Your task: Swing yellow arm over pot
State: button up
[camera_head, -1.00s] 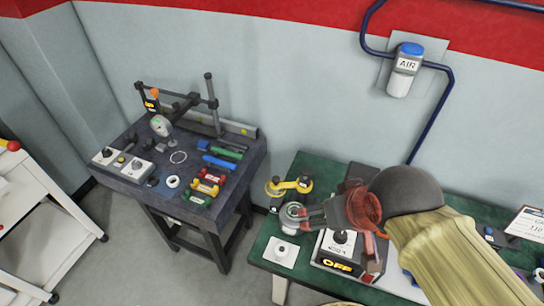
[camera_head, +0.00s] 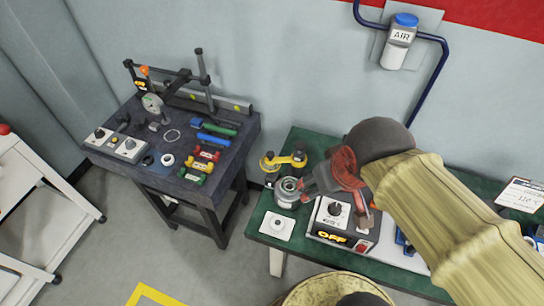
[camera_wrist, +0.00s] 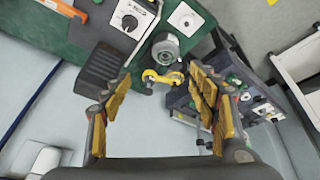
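The yellow arm (camera_head: 290,159) is a short bar with round ends, at the left end of the green bench. It lies just behind the round grey metal pot (camera_head: 288,193) and points away from over it. My gripper (camera_head: 308,183) is at the pot's right side in the head view. In the wrist view its two yellow-padded fingers (camera_wrist: 160,108) stand wide apart with nothing between the pads. The yellow arm (camera_wrist: 163,77) shows beyond the fingertips, with the pot (camera_wrist: 165,50) above it. Whether a finger touches the pot is unclear.
A control box marked OFF (camera_head: 331,238) stands right of the pot, close under my arm. A white plate with a knob (camera_head: 277,225) lies in front. A dark side table (camera_head: 215,190) with tools stands left, across a gap. An air unit (camera_head: 400,40) hangs on the wall.

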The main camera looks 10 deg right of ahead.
jog(key=w+d+f+n+g+h, duration=0.1)
jog(key=w, duration=0.1)
jog(key=w+f+n+g+h+p, duration=0.1)
jog(key=w+f+n+g+h, duration=0.1)
jog(key=w+d+f+n+g+h, duration=0.1)
jog(key=w+f+n, duration=0.1)
jog(key=shift+w+d+f, duration=0.1)
jog(key=shift+d+f, duration=0.05)
jog(key=shift+d, duration=0.2)
jog(key=c, duration=0.5)
jog(key=n+t+h+p, duration=0.3)
jog(key=n+t+h, duration=0.1)
jog(key=n+h, duration=0.75)
send_over(271, 156)
jog(key=s+d, duration=0.2)
jog(key=s, duration=0.5)
notch_tip(271, 156, down, 12)
jog(key=n+y, duration=0.1)
jog(key=y, duration=0.1)
jog(key=w+a+f+n+t, duration=0.4)
jog(key=a+f+n+t, duration=0.2)
jog(key=a+f+n, duration=0.15)
jog(key=shift+m+h, duration=0.25)
jog(key=shift+m, duration=0.05)
jog(key=shift+f+x, duration=0.15)
jog(key=shift+x, duration=1.6)
jog(key=shift+f+x, duration=0.15)
jog(key=shift+x, duration=1.6)
grip_shut()
